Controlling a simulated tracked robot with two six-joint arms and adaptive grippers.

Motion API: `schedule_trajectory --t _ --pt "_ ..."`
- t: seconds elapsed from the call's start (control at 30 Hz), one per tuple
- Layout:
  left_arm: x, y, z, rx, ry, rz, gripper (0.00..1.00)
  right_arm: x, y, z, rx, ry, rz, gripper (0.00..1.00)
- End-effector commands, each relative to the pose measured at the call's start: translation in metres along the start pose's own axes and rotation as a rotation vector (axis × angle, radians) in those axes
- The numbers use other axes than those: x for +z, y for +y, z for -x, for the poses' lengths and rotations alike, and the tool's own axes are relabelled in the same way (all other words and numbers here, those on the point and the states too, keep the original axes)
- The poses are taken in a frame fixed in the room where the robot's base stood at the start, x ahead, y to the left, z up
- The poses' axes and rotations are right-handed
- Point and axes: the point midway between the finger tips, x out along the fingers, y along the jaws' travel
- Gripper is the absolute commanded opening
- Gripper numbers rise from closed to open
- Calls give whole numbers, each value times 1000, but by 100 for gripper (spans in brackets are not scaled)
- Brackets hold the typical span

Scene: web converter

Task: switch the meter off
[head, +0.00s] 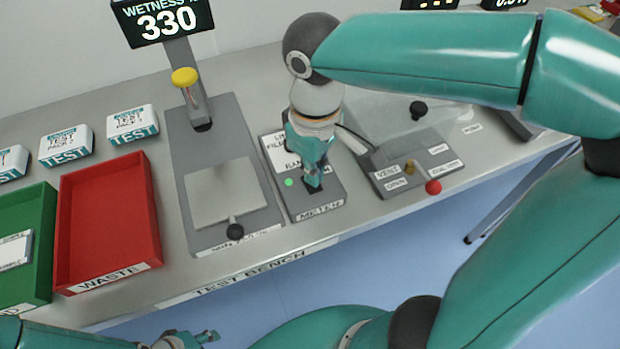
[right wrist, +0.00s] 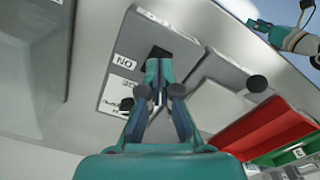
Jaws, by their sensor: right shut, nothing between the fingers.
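The meter (head: 331,203) is a grey box with a white printed face and a METER label on the bench. A green light (head: 289,182) is lit on it. My right gripper (head: 313,180) is shut and empty, pointing down with its tips at or just above the dark switch (head: 314,189); I cannot tell whether they touch. In the right wrist view the meter (right wrist: 175,40) lies beyond the fingertips, with an ON label (right wrist: 124,61) beside the dark switch (right wrist: 159,51). My left gripper (head: 205,337) is low at the bottom edge, away from the bench; its opening is unclear.
A vent box with a red knob (head: 433,187) is at right. A red waste tray (head: 107,220) and test packs (head: 133,124) are further left.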

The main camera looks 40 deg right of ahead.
Motion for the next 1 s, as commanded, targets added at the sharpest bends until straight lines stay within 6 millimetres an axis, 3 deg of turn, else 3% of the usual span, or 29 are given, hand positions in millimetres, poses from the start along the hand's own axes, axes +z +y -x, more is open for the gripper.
schedule_trajectory --t 1.0 --pt "0 -2 -7 0 0 0 40 0 0 -9 0 0 -2 0"
